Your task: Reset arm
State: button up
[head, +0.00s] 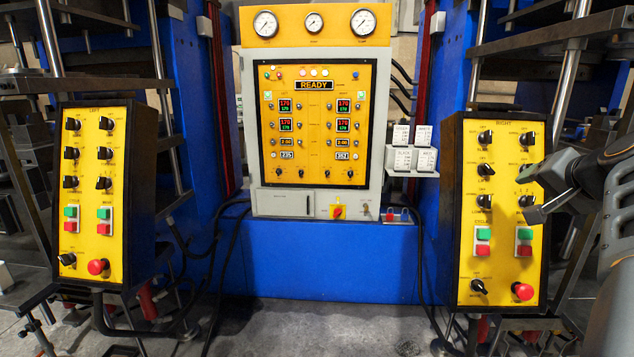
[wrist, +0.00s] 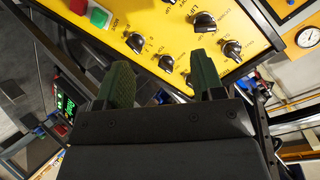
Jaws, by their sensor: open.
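My gripper (head: 538,195) is at the right edge of the head view, in front of the upper part of the yellow right control panel (head: 503,210). Part of my arm stands at the far right. In the wrist view my gripper (wrist: 165,82) shows two green fingers spread apart with nothing between them. Beyond the fingertips is a yellow panel with several black knobs (wrist: 204,22), a green button (wrist: 99,16) and a red button (wrist: 79,6). I cannot tell whether a finger touches the panel.
The left control panel (head: 95,200) stands at the left. A central yellow panel (head: 315,125) reads READY, with gauges (head: 314,22) above it. White labelled blocks (head: 402,158) sit on a small shelf beside it. Cables hang below the panels. Grey floor (head: 320,330) is open in the middle foreground.

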jog(key=s+a+f+n+g+y+p, duration=0.1)
jog(key=s+a+f+n+g+p, duration=0.15)
jog(key=a+f, duration=0.5)
jog(key=s+a+f+n+g+p, duration=0.1)
jog(key=s+a+f+g+p, duration=0.2)
jog(key=a+f, duration=0.45)
jog(key=s+a+f+n+g+p, duration=0.1)
jog(key=s+a+f+n+p, duration=0.1)
jog(key=a, duration=0.4)
jog(key=s+a+f+n+g+p, duration=0.1)
jog(key=s+a+f+n+p, duration=0.2)
jog(key=s+a+n, duration=0.2)
jog(key=shift+a+y, duration=0.3)
jog(key=shift+a, duration=0.8)
jog(key=shift+g, duration=0.25)
jog(key=shift+c, duration=0.4)
